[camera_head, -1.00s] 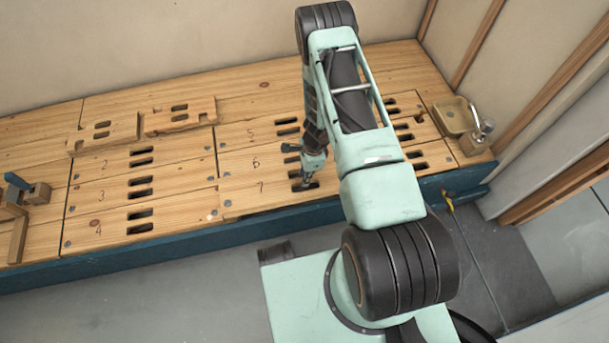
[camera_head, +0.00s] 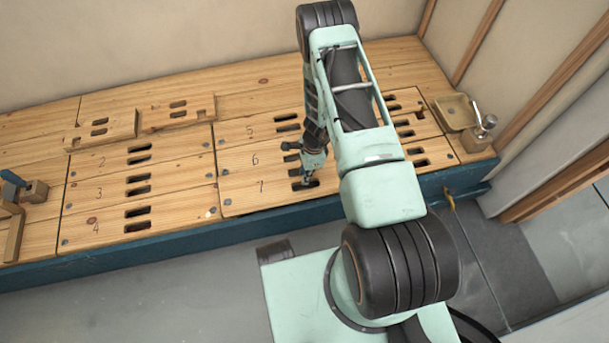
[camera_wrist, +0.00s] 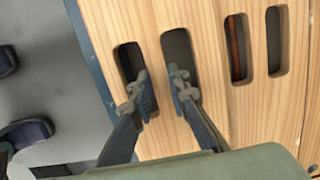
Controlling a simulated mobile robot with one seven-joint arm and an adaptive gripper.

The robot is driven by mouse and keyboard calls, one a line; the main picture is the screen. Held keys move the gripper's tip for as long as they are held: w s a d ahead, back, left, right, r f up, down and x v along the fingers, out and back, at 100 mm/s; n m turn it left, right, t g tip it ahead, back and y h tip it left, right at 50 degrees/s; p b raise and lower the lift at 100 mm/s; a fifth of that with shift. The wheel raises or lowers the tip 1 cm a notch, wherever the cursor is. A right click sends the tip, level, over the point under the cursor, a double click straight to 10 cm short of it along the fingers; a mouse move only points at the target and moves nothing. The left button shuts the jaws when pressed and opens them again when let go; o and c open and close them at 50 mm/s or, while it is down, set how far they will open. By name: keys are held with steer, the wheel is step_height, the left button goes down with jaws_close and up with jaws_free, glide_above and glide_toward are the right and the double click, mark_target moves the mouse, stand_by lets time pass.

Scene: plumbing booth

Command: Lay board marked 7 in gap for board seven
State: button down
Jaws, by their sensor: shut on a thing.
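The board marked 7 (camera_head: 245,191) is a long pale wooden plank at the bench's front edge, beside the board marked 6 (camera_head: 235,165). It looks about level with its neighbours. It fills the front row there, so the gap under it is hidden. My gripper (camera_head: 311,180) is over its hand slots. In the wrist view my gripper (camera_wrist: 162,98) has one finger at each of two slots, shut on the strip of wood between them. The fingertips are partly down in the slots. My arm hides part of the board's right side.
Two loose notched boards lie on the back left, one at the left (camera_head: 103,129) and one beside it (camera_head: 178,112). Boards 2, 3 and 4 (camera_head: 170,205) lie to the left. A tan tray (camera_head: 455,111) stands at the right end, near the wall. A wooden clamp (camera_head: 20,205) is at the far left.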

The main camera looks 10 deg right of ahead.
steer(key=shift+f, duration=0.1)
stand_by(0.3)
steer(key=shift+f+b, duration=0.35)
steer(key=shift+b, duration=0.1)
steer(key=shift+f+b, duration=1.3)
stand_by(0.4)
steer(key=c, duration=1.8)
jaws_free()
steer(key=shift+o, duration=0.2)
step_height(320, 180, up, 12)
steer(key=d, duration=0.1)
steer(key=shift+d, duration=0.4)
